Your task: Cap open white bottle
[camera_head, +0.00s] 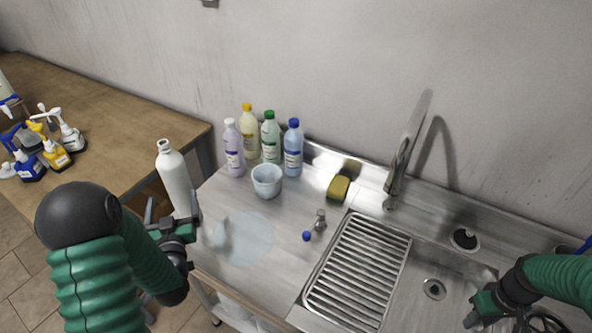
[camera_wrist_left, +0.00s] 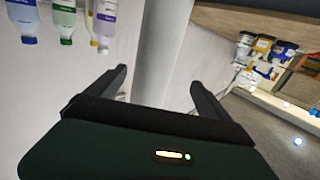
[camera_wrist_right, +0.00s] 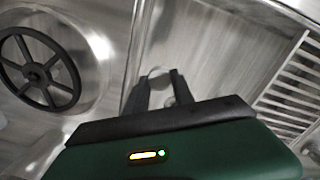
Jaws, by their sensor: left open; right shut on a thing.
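The white bottle (camera_head: 174,178) stands upright with its uncapped neck up, by the left edge of the steel counter. My left gripper (camera_head: 172,212) is open at the bottle, with its fingers on either side of the body. In the left wrist view the white bottle (camera_wrist_left: 160,50) runs between the open fingers (camera_wrist_left: 158,77); contact is not clear. My right gripper (camera_head: 478,312) is low at the right, over the sink. In the right wrist view its fingers (camera_wrist_right: 160,80) are shut on a small pale round thing (camera_wrist_right: 158,72), which looks like a cap but is mostly hidden.
Several capped detergent bottles (camera_head: 270,138) stand at the back, with a pale cup (camera_head: 267,181) in front. A small blue cap (camera_head: 306,236) and a metal piece (camera_head: 320,220) lie near the drain rack (camera_head: 358,270). A yellow sponge (camera_head: 339,188) and faucet (camera_head: 402,150) are behind.

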